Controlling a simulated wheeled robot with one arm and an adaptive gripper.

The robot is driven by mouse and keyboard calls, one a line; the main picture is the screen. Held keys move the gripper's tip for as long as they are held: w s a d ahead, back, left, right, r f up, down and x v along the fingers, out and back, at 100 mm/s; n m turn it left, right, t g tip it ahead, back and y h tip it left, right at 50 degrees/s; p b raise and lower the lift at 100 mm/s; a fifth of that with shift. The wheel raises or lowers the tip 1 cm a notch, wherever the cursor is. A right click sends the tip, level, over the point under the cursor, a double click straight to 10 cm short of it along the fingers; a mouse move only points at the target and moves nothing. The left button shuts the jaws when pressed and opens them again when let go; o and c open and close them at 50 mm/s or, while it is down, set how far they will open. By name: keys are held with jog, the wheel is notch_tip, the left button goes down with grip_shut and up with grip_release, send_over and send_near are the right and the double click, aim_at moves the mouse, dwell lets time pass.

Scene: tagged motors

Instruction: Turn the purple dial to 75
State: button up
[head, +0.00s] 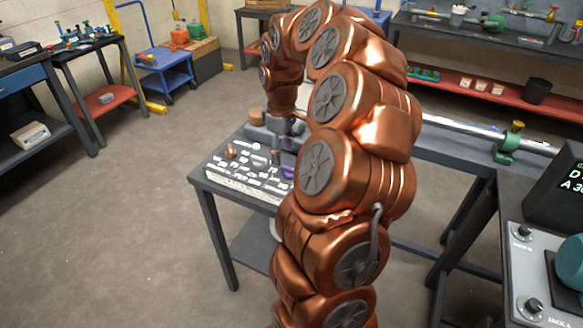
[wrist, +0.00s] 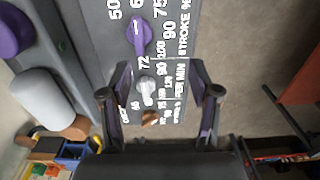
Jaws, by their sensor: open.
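The purple dial (wrist: 139,37) shows in the wrist view on a grey panel (wrist: 95,45) marked "STROKE %", with 75, 90 and 100 to its right and 50 to its upper left. It lies roughly along the picture's vertical; a number partly cut off at the top edge sits above it. My gripper (wrist: 161,88) is open and empty, its fingers below the purple dial in the picture. No contact is visible. In the head view my arm hides most of the gripper.
A copper dial (wrist: 150,118) is below the white one. A grey cylinder (wrist: 45,97) and a rounded purple part (wrist: 12,32) stand left of the panel. In the head view, a white-marked panel (head: 238,183) lies on a table; open floor (head: 130,210) is left of it.

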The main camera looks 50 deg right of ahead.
aim_at(291, 169)
jog(key=d, duration=0.3)
jog(key=shift+s+f, duration=0.2)
jog(key=shift+f, duration=0.2)
jog(key=shift+d+f, duration=0.15)
jog(key=shift+f, duration=0.1)
jog(key=shift+f+p, duration=1.1)
jog(key=shift+f, duration=2.6)
jog(key=shift+c, duration=0.4)
jog(key=c, duration=1.1)
jog(key=shift+o, duration=0.2)
